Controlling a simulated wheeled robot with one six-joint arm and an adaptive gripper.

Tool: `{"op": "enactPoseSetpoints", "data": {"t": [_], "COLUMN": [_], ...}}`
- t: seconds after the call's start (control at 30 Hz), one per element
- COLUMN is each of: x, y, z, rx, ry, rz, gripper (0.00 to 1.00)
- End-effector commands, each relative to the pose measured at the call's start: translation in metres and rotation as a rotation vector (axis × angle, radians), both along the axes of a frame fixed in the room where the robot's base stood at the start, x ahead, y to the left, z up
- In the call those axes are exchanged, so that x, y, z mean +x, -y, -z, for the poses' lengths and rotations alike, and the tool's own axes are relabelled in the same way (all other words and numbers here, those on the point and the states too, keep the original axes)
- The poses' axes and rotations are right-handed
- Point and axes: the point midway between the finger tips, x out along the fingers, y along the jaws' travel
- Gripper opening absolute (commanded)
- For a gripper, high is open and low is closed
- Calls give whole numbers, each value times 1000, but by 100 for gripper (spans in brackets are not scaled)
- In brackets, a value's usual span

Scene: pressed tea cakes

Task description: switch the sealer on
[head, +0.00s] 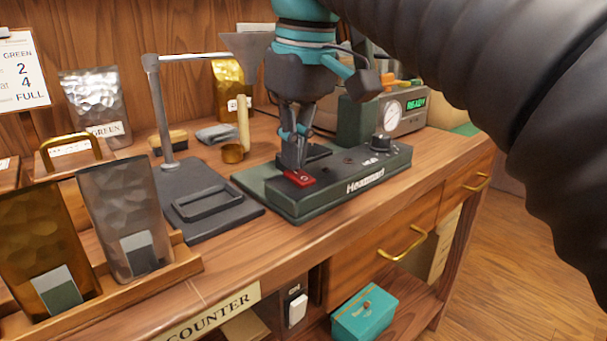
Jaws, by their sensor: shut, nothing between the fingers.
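The sealer (358,189) is a low dark-green box with a lettered front edge, lying near the front of the wooden counter. A red rocker switch (299,178) sits at the left of its top. A black knob (381,143) is at its right. My gripper (297,167) is shut and empty, pointing down with its fingertips at the red switch. Whether they touch it or hover just over it I cannot tell. The fingers hide part of the sealer's top behind them. No lit lamp on the sealer can be made out.
A machine with a gauge and a green READY display (403,108) stands behind the sealer. A dark stand with a post (199,205) is left of it. Foil pouches (119,205) stand in a wooden rack at front left. My arm covers the upper right.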

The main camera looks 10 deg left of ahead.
Motion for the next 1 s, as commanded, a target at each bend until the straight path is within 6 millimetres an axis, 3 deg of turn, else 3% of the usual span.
{"op": "enactPoseSetpoints", "data": {"t": [0.73,1.0], "x": [0,0], "y": [0,0], "z": [10,-4], "rx": [0,-1], "ry": [0,-1], "rz": [0,0], "gripper": [0,0]}}
